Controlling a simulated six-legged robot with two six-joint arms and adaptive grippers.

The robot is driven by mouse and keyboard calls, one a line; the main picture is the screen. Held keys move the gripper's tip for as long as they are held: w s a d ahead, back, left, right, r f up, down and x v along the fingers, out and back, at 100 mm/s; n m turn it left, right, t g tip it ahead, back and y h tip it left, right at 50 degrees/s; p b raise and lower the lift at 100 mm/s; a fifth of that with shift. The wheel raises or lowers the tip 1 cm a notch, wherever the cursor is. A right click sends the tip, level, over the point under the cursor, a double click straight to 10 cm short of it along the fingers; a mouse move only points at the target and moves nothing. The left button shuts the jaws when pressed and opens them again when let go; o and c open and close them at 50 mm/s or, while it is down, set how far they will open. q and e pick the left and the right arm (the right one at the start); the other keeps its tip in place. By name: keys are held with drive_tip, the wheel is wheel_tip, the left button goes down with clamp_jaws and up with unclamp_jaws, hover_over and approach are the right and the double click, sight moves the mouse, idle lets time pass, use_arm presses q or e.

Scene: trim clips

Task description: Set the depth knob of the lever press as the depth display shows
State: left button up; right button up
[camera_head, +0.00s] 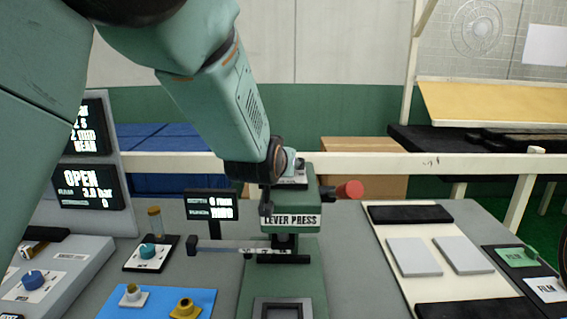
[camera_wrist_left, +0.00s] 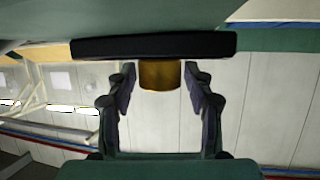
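The green lever press (camera_head: 292,222) stands at centre, its name on the front and a red-knobbed handle (camera_head: 349,190) at its right. The small depth display (camera_head: 210,205) stands left of it; its two lines are too small to read surely. A pale plate (camera_head: 291,181) lies on the press top, largely behind my arm. My left gripper (camera_head: 278,170) is at the press top, its fingertips mostly hidden. In the left wrist view, its fingers (camera_wrist_left: 160,90) stand apart on both sides of a brown cylindrical knob (camera_wrist_left: 160,75), with a narrow gap showing.
A panel with a teal knob (camera_head: 148,251), a blue mat (camera_head: 160,304) and a screen reading OPEN (camera_head: 87,188) are at left. A cream board (camera_head: 405,280) with grey blocks lies right. Grey table is clear between press and board. A pale rail (camera_head: 440,162) runs behind.

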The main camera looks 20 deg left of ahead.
use_arm(q)
drive_tip(key=shift+o, duration=0.6)
drive_tip(key=v, duration=0.7)
drive_tip(key=shift+s+r, duration=0.15)
drive_tip(key=shift+s, duration=0.05)
drive_tip(key=shift+s, duration=0.1)
